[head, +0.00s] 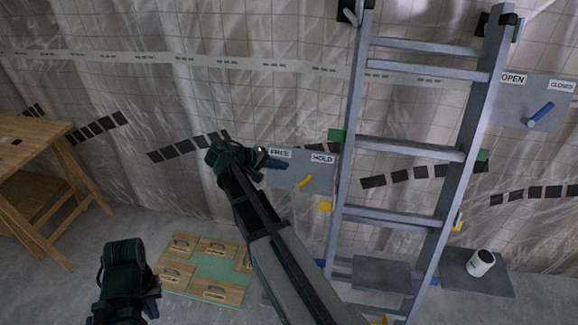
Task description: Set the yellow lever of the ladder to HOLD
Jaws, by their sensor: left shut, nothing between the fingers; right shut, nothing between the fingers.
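The yellow lever (305,181) sits on a grey plate (284,180) left of the ladder (345,160). The plate has a FREE label (280,153) at its upper left and a HOLD label (323,158) at its upper right. The lever is slanted, its upper end leaning right toward HOLD. My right gripper (282,163) is shut and empty, just up and left of the lever, in front of the plate below FREE. It appears apart from the lever. My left gripper (152,303) is shut and empty at the lower left, far from the plate.
A blue lever (541,115) on another plate, labelled OPEN and CLOSED, is right of the ladder. A wooden table (35,132) stands at left. Wooden panels (215,290) lie on a green mat (207,265). A white cylinder (481,262) rests on a dark slab (460,275).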

